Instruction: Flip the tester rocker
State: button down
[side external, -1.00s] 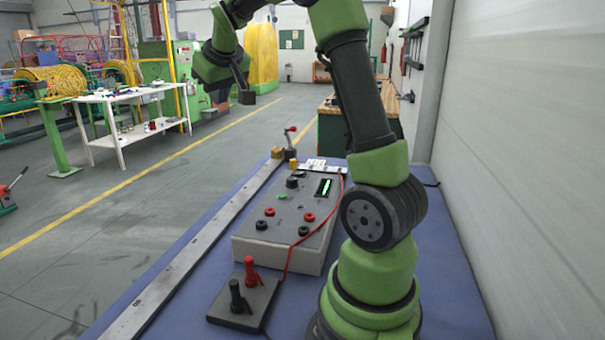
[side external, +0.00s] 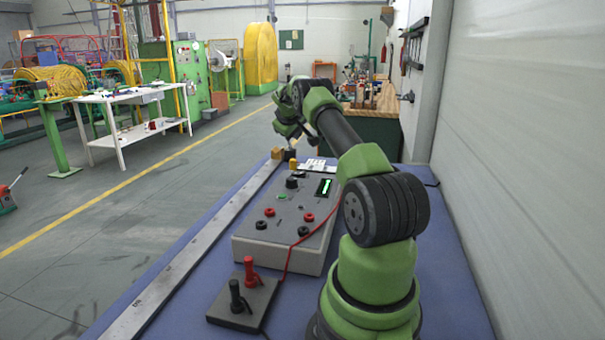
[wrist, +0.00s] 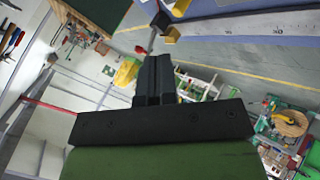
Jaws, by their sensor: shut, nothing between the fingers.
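The tester (side external: 290,222) is a grey box on the blue bench in the side view, with red and black sockets, a black knob and a lit green display (side external: 327,187). A small green piece (side external: 282,196) on its top may be the rocker; its tilt is too small to tell. My gripper (side external: 284,131) is beyond the tester's far end, above the bench near a small lever stand, and apart from the tester. In the wrist view my gripper (wrist: 153,62) is shut and empty. The tester does not show in the wrist view.
A metal ruler strip (side external: 190,262) runs along the bench's left edge. Red and black probes (side external: 243,298) stand on a near pad, with a red lead running right. The lever's red knob (wrist: 141,50) and a yellow block (wrist: 168,34) lie near my fingertips in the wrist view.

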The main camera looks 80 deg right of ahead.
aim_at(300, 173)
jog(key=shift+f, duration=0.1)
jog(key=shift+s+f, duration=0.2)
jog(key=shift+f, duration=1.25)
jog(key=shift+s+f, duration=0.2)
jog(key=shift+f, duration=1.2)
jog(key=shift+s+f, duration=0.2)
jog(key=shift+f, duration=1.25)
jog(key=shift+f, duration=0.4)
jog(key=shift+s+f, duration=0.1)
jog(key=shift+f, duration=0.2)
jog(key=shift+r, duration=0.1)
jog(key=shift+r, duration=0.65)
jog(key=shift+w+r, duration=0.25)
jog(key=shift+r, duration=1)
jog(key=shift+w+r, duration=0.2)
jog(key=shift+r, duration=1.05)
